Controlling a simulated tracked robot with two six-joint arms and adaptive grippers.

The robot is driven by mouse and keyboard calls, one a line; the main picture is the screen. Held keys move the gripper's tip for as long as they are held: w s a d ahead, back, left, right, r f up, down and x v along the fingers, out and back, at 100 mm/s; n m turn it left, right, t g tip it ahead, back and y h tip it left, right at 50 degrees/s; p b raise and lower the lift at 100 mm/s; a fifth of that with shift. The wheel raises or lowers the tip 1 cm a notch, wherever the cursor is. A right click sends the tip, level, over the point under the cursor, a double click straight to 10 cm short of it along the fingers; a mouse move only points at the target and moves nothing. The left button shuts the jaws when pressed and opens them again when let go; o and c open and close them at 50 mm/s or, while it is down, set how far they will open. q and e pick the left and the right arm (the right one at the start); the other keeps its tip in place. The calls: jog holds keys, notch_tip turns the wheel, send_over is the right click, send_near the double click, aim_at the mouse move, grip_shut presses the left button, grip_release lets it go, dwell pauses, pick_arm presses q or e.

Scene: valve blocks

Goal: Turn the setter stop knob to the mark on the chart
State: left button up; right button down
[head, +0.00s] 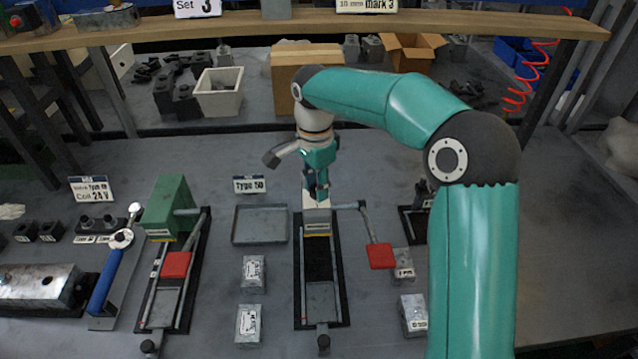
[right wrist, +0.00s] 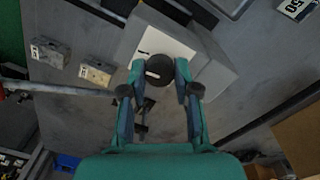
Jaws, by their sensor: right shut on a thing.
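The stop knob (right wrist: 159,70) is round and black with a white pointer line, on the white face (right wrist: 152,42) of a grey block (right wrist: 215,62) in the right wrist view. A short dark mark shows on that face. My right gripper (right wrist: 159,76) is shut on the knob, one finger on each side. In the head view my right gripper (head: 317,195) points down onto the block (head: 317,222) at the far end of a black-based fixture. The chart card (head: 367,5) on the shelf reads "10 mm mark 3". My left gripper is not in view.
A lever with a red pad (head: 381,256) reaches right from the fixture. An empty grey tray (head: 260,225) lies to its left. A green press (head: 168,208) and a blue-handled tool (head: 105,283) stand further left. Small grey blocks (head: 413,314) flank the fixture.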

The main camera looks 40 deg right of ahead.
jog(key=n+p, duration=0.1)
jog(key=n, duration=0.2)
jog(key=shift+s+a+n, duration=0.1)
jog(key=shift+n, duration=0.3)
jog(key=n+p, duration=0.1)
jog(key=n, duration=0.3)
jog(key=shift+f+n, duration=0.1)
jog(key=shift+n, duration=0.2)
jog(key=n, duration=0.4)
jog(key=shift+p, duration=0.3)
jog(key=n, duration=0.5)
jog(key=shift+a+p, duration=0.1)
jog(key=shift+p, duration=0.25)
jog(key=n, duration=0.4)
jog(key=shift+s+n+p, duration=0.1)
jog(key=shift+n+p, duration=0.2)
jog(key=shift+p, duration=0.05)
jog(key=n, duration=0.4)
jog(key=shift+p, duration=0.4)
jog(key=n+p, duration=0.1)
jog(key=n, duration=0.4)
jog(key=shift+t, duration=0.3)
jog(key=n, duration=0.4)
jog(key=shift+p, duration=0.35)
